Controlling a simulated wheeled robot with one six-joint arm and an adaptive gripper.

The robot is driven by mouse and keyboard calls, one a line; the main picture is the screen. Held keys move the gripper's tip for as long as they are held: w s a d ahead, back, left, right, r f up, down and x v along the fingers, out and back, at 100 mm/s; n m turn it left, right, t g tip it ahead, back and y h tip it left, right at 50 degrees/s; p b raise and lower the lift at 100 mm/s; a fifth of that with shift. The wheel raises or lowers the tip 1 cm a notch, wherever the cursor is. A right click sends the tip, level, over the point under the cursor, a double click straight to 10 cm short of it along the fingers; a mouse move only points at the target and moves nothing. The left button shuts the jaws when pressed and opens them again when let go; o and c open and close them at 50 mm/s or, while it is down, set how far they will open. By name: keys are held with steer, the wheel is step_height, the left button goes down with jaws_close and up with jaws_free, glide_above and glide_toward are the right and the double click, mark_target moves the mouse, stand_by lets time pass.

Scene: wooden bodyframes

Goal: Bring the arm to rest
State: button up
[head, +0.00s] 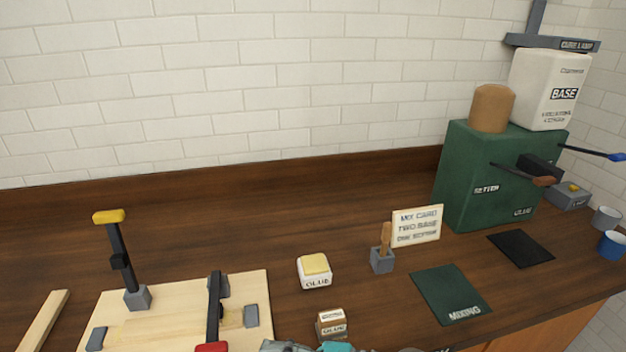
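Only a sliver of my arm (335,347), grey and teal, shows at the bottom edge of the head view, below the small glue box. My gripper cannot be made out, so its opening and anything in it are hidden. A pale wooden board (180,296) with clamps lies at the lower left. A black clamp with a yellow handle (109,216) stands upright on it, and a black clamp with a red end (213,310) lies across it.
A white glue tub (314,272), a small glue box (332,323), a brush holder (382,260) and a mix card (417,226) stand mid-counter. A green mixing mat (451,294) lies right of them. A green dispenser (480,170) stands at the back right. The back-left counter is clear.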

steer(key=s+d+m+t+h, duration=0.1)
steer(key=s+d+m+t, duration=0.65)
steer(key=m, duration=1.05)
steer(key=s+d+m+t, duration=0.65)
steer(key=m+t, duration=0.25)
steer(key=m, duration=0.9)
steer(key=s+d+f+m+g+h, duration=0.1)
steer(key=s+d+f+m+h, duration=0.4)
steer(key=m, duration=1.1)
steer(key=s+d+f+m+g+h, duration=0.2)
steer(key=s+d+f+m+h, duration=0.3)
steer(key=s+m+h, duration=0.5)
steer(key=shift+s+d+f+m+h, duration=0.15)
steer(key=shift+d+f+m+h, duration=0.3)
steer(key=shift+d+m, duration=1.65)
steer(key=shift+a+r+m+g, duration=0.15)
steer(key=shift+a+m+g, duration=0.1)
steer(key=shift+a+m, duration=0.65)
